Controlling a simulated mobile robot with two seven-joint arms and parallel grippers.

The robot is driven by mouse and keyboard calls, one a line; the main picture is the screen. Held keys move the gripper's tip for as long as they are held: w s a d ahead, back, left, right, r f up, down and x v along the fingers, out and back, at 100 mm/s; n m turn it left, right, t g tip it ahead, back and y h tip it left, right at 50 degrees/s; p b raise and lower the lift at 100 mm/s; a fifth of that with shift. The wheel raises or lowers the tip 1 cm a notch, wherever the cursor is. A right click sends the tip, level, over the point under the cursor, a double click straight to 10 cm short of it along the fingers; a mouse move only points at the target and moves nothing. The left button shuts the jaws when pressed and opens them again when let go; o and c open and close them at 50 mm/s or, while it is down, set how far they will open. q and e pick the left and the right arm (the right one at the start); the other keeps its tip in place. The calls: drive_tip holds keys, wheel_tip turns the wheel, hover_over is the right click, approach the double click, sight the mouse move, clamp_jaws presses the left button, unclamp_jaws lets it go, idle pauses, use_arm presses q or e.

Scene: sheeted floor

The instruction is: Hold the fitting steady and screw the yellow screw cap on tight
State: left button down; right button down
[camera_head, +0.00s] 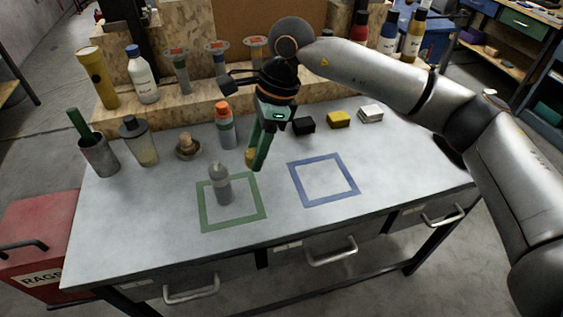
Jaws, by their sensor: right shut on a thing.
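A grey, upright fitting (222,188) with a narrower rounded top stands inside the green square outline (250,217) on the table. My right gripper (255,162) reaches down from above, behind and to the right of the fitting. It is shut on the yellow screw cap (249,157), which shows only partly beside the green fingers. The cap is apart from the fitting; its exact height over the table is hard to tell. My left gripper is not in view.
An orange-capped bottle (225,125) stands just behind the cap. A small brown knob-like object (187,146), a jar (138,142) and a cup (98,156) stand at left. Black, yellow and white blocks lie at the back right. The blue square outline (324,180) is empty.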

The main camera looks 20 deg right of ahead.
drive_tip(key=w+a+r+m+t+h, duration=0.1)
drive_tip(key=w+a+r+m+t, duration=0.1)
drive_tip(key=w+a+r+m, duration=0.2)
drive_tip(key=a+m, duration=0.3)
drive_tip(key=m, duration=0.3)
drive_tip(key=shift+a+r+m+t, duration=0.35)
drive_tip(key=shift+r+m+t, duration=0.05)
